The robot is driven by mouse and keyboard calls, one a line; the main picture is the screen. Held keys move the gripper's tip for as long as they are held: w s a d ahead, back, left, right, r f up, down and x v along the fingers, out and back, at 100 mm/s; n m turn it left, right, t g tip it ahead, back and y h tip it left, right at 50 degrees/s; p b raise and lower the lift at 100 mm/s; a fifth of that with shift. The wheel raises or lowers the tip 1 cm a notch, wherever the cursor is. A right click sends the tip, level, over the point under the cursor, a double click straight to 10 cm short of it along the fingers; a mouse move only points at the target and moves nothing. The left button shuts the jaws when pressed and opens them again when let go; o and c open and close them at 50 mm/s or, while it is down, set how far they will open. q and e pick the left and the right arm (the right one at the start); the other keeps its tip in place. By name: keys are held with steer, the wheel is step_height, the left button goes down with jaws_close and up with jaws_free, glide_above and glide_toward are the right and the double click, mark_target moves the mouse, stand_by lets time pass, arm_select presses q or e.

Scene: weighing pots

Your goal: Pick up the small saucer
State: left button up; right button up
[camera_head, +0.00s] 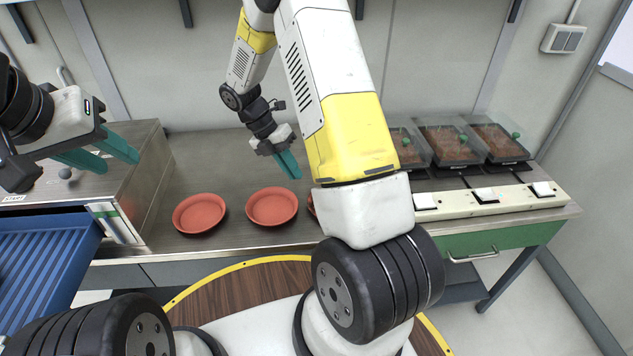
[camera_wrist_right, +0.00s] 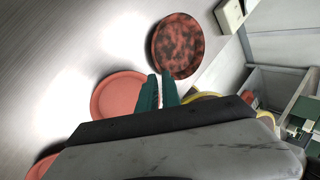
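Two reddish saucers lie on the metal bench in the head view: a left one (camera_head: 199,212) and a middle one (camera_head: 272,205). A third (camera_head: 312,204) is mostly hidden behind my right arm. The right wrist view shows a dark-mottled saucer (camera_wrist_right: 178,46), a plain one (camera_wrist_right: 112,96) and part of another (camera_wrist_right: 42,167). I cannot tell which is the small one. My right gripper (camera_head: 291,166) is above and behind the middle saucer, empty; its fingers (camera_wrist_right: 160,90) show a narrow gap. My left gripper (camera_head: 121,161) is open and empty at the far left.
A metal cabinet (camera_head: 150,190) with an open blue drawer (camera_head: 45,255) stands at the left. Clear-walled soil trays (camera_head: 450,145) and a pale strip of scales (camera_head: 460,208) are at the right. Bare bench (camera_head: 205,160) lies behind the saucers.

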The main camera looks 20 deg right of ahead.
step_height(320, 180, down, 2)
steer(key=shift+d+f+n, duration=0.1)
steer(key=shift+d+n, duration=0.05)
steer(key=shift+n, duration=0.45)
steer(key=x, duration=0.7)
steer(key=shift+d+f, duration=0.1)
steer(key=shift+d, duration=0.15)
jaws_close()
stand_by(0.8)
